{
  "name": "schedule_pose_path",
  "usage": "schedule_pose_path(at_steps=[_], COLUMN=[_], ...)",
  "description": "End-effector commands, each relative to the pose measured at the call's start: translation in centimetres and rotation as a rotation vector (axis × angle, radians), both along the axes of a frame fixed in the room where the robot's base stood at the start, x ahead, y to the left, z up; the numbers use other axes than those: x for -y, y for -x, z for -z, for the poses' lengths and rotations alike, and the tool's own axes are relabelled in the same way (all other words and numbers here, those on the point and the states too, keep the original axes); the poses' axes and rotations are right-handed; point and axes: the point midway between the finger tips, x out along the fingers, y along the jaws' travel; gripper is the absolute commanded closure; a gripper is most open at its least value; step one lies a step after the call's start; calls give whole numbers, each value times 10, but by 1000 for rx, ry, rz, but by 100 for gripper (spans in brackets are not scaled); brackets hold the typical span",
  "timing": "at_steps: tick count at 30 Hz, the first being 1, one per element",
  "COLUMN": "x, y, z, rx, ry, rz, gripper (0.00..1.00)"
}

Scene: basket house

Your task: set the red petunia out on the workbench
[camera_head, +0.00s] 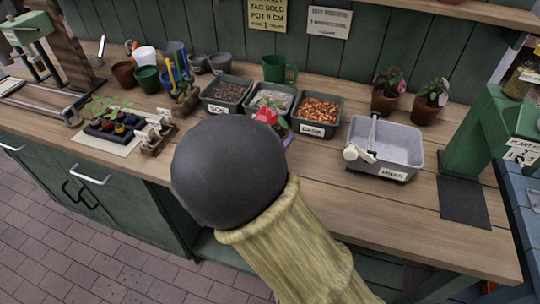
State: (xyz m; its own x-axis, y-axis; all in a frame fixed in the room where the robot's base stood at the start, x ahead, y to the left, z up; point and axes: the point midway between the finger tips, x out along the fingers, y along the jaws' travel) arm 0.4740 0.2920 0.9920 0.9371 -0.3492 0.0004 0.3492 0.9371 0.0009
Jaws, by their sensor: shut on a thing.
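A red bloom (266,115), which looks like the red petunia, shows just above my dark round arm joint. Some green leaf and a pinkish patch lie beside it; its lower part and any pot are hidden behind the joint. My gripper is not visible; the arm blocks the view past the joint, so I cannot see what touches the plant. The wooden workbench (425,205) runs across the view.
Labelled bins (318,132) stand behind the bloom. A grey tub (400,150) with a white-ended tool and two potted flowers (385,98) are right. A seedling tray (112,136), pots and hand tools crowd the left. Bare wood lies along the front right.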

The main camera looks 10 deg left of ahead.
Motion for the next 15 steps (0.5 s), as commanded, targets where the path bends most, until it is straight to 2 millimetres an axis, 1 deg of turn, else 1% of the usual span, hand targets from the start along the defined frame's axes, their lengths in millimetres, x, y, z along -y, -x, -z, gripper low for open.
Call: schedule_pose_path(at_steps=[1,4,13,15], x=[0,1,1,1], y=[0,-1,-1,-1], z=[10,21,22,26], rx=[-1,0,1,1], ry=[5,2,-1,0], rz=[1,2,3,3], gripper=[46,46,46,46])
